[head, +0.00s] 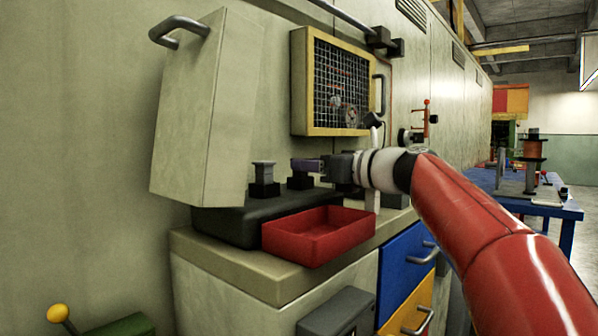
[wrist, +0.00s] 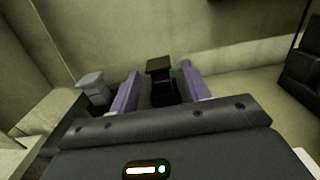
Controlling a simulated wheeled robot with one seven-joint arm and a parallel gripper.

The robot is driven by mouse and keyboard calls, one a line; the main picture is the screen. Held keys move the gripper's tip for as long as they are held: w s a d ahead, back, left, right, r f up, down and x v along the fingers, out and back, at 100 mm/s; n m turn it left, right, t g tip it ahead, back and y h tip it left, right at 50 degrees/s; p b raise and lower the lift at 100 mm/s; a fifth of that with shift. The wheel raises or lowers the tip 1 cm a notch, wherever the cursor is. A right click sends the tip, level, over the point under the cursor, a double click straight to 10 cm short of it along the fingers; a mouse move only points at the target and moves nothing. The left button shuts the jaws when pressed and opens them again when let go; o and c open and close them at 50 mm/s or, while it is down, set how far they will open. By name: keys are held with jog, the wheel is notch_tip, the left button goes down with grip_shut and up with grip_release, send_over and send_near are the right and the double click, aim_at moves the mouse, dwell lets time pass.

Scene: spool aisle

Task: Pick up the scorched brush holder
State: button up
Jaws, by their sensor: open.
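The scorched brush holder (wrist: 159,68) is dark brown with a flat, wider top, and stands upright in the wrist view. My gripper (wrist: 161,80) is open, with one purple finger on each side of the holder's line and visible gaps to both. I cannot tell whether the holder is fully between the fingers in depth. In the head view my gripper (head: 306,166) is level above the black tray, and its fingers hide the holder's upper part; a dark base (head: 300,182) shows below. A grey brush holder (head: 264,173) stands to the left, also in the wrist view (wrist: 93,85).
The black tray (head: 232,226) sits on a cabinet top (head: 250,275). A red bin (head: 318,238) is in front. An open cover panel with a handle (head: 205,110) stands at the left. A meshed yellow frame (head: 345,85) is on the wall behind.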

jog(key=x, duration=0.3)
jog(key=shift+w+a+r, duration=0.1)
jog(key=shift+w+a, duration=0.05)
jog(key=shift+a, duration=0.05)
